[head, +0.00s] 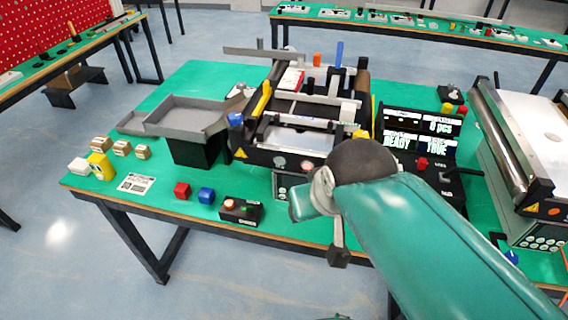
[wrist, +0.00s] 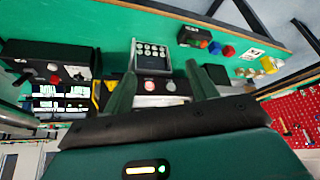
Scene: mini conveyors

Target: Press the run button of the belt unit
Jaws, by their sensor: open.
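The belt unit (head: 300,135) stands mid-table, with a dark front panel and a grey belt. Its panel has two round buttons: a pale one (head: 280,161) on the left and a reddish one (head: 307,165) to its right. In the wrist view, which is turned over, the reddish button (wrist: 150,86) and the pale button (wrist: 170,87) show side by side. I cannot read which is marked run. My gripper (wrist: 161,67) is open and empty; its fingers frame the panel and a grey keypad box (wrist: 152,57). In the head view my arm hides part of the panel's right side.
A display (head: 420,135) reads READY and TRUE. A small black box with an orange button (head: 240,210), a blue cube (head: 206,195) and a red cube (head: 182,189) lie near the front edge. Grey trays (head: 185,115) stand left. Another roller unit (head: 515,150) stands right.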

